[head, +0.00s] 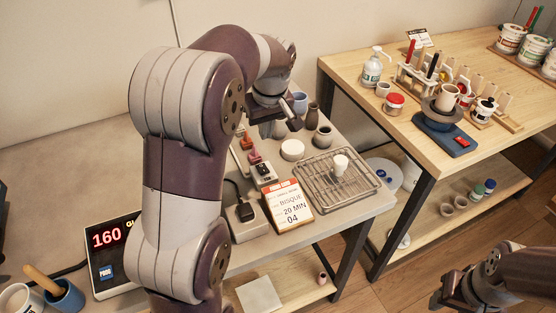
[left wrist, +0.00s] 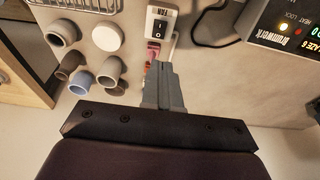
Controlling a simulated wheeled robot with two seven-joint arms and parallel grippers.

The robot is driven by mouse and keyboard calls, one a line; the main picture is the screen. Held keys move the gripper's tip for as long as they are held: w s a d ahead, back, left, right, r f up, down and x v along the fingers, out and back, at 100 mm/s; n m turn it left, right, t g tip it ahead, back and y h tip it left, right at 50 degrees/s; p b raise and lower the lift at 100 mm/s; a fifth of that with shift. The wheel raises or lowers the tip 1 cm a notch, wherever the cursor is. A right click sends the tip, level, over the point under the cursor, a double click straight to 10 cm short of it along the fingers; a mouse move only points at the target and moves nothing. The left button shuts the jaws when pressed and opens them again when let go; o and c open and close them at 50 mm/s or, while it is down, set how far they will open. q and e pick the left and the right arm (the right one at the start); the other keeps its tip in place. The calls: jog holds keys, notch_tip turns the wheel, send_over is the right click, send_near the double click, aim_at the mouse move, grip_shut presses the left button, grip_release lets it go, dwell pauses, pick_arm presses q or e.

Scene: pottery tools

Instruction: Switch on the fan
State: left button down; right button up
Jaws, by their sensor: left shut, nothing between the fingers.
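The fan switch (left wrist: 160,23) is a pale block with a black rocker and a FAN label, at the top middle of the left wrist view. In the head view the switch block (head: 263,172) sits on the grey table behind the sign card. I cannot tell which way its rocker is tipped. My left gripper (left wrist: 162,68) is shut and empty; its fingertips point toward the switch and appear a little short of it. In the head view the left gripper (head: 291,115) is above the back of the table. My right gripper (head: 446,292) is at the lower right, away from the switch. The fan itself is not recognisable.
Red-marked switches (head: 254,155) stand in line behind the fan switch. A sign card (head: 288,206), a wire rack (head: 338,182), a white cup (head: 292,150) and small vases (head: 312,116) are close by. A black plug (head: 245,209) and a display box (head: 112,256) lie nearer.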

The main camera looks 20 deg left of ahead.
aim_at(264, 171)
pick_arm(q)
jog(key=shift+w+d+f, duration=0.1)
jog(key=shift+w+f, duration=0.05)
jog(key=x, duration=0.8)
jog(key=s+x, duration=0.1)
jog(key=x, duration=0.3)
jog(key=shift+w+d+f, duration=0.1)
jog(key=shift+d+f, duration=0.25)
jog(key=shift+f, duration=0.15)
jog(key=shift+d+f, duration=0.1)
jog(key=shift+f, duration=0.4)
